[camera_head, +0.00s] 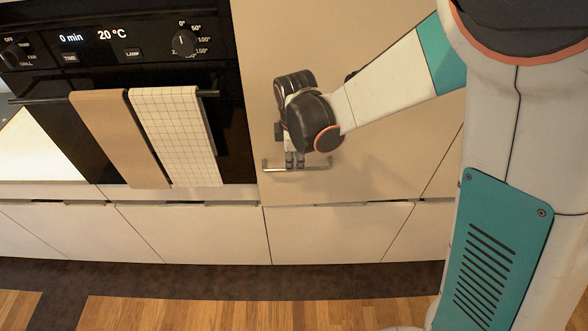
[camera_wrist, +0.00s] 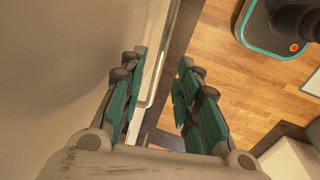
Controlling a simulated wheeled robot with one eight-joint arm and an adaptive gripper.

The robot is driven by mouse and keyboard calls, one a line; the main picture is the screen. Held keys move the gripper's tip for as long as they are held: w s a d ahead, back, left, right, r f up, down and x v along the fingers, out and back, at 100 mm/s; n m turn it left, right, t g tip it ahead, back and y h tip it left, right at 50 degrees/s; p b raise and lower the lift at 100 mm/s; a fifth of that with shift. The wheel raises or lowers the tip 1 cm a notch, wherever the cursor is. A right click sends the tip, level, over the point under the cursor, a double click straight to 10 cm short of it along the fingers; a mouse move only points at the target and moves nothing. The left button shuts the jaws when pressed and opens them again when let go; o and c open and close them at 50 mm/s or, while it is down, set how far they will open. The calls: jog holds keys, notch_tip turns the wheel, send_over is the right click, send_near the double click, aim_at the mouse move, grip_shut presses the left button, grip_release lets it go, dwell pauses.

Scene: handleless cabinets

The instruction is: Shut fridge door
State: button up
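The fridge door appears to be the large beige panel (camera_head: 360,165) right of the oven in the head view. It looks about flush with its neighbours; a small gap cannot be told. A metal bar handle (camera_head: 312,167) runs along its lower left part. My gripper (camera_head: 294,160) points down at this handle, close to the panel. In the wrist view my gripper (camera_wrist: 158,70) has its fingers apart, with the handle (camera_wrist: 152,88) visible between them, nearer the left finger. The door face (camera_wrist: 80,60) fills the left side there. I cannot tell whether a finger touches the handle.
A black oven (camera_head: 120,75) with a tan towel (camera_head: 118,135) and a checked towel (camera_head: 178,130) on its bar stands to the left. Lower cabinets (camera_head: 200,230) run beneath. The wooden floor (camera_head: 220,312) in front looks clear.

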aim_at(294, 164)
jog(key=shift+w+f+b, duration=0.2)
jog(key=shift+f+b, duration=0.25)
jog(key=shift+f, duration=0.5)
jog(key=shift+w+f+b, duration=0.15)
jog(key=shift+f+b, duration=0.25)
jog(key=shift+f, duration=0.55)
jog(key=shift+c, duration=0.2)
grip_shut()
